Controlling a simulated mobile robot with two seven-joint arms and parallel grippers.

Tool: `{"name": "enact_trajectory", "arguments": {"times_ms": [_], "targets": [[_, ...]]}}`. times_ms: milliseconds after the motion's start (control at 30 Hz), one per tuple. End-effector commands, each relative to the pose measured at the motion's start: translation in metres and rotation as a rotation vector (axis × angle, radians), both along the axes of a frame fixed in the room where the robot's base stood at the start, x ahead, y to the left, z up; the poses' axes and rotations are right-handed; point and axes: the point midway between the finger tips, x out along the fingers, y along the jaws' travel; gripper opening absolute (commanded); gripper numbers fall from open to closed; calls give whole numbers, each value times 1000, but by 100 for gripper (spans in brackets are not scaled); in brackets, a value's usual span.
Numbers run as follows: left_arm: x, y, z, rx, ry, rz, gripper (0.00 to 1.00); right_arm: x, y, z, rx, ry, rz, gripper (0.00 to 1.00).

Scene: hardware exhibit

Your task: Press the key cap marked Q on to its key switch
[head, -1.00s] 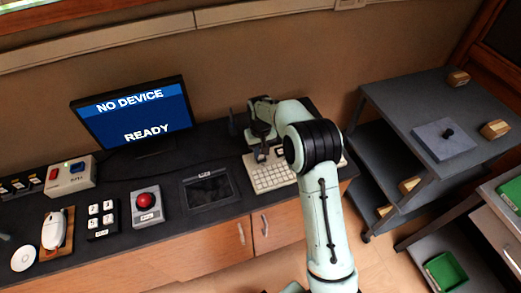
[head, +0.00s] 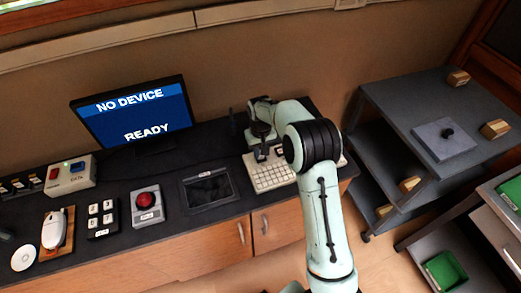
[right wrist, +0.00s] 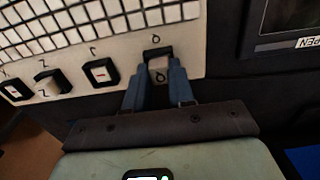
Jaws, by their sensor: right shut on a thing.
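The pale keyboard (head: 268,176) lies on the dark counter, with my right gripper (head: 262,154) low over its back edge. In the right wrist view, the gripper (right wrist: 160,88) has its two blue fingers shut on a pale key cap (right wrist: 159,68) with a Q-like mark. The cap sits within a black square frame under a matching printed mark on the board (right wrist: 190,52). I cannot tell whether it is fully down on its switch, as the fingers hide its sides. My left gripper is not in view.
A dark tablet-like panel (head: 208,188), a red button box (head: 147,206) and a monitor (head: 135,112) reading "NO DEVICE READY" stand left of the keyboard.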

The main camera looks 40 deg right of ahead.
Motion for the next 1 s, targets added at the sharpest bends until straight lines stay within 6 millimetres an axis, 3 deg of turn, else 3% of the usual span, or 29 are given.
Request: {"name": "enact_trajectory", "arguments": {"times_ms": [300,333,400,600,700,1000], "targets": [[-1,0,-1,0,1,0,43,0,0,-2,0,-1,0,0],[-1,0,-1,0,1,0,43,0,0,-2,0,0,0,33],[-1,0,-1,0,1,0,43,0,0,-2,0,-1,0,53],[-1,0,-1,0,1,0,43,0,0,-2,0,0,0,53],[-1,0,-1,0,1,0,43,0,0,-2,0,0,0,79],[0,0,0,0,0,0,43,0,0,-2,0,0,0,79]]}}
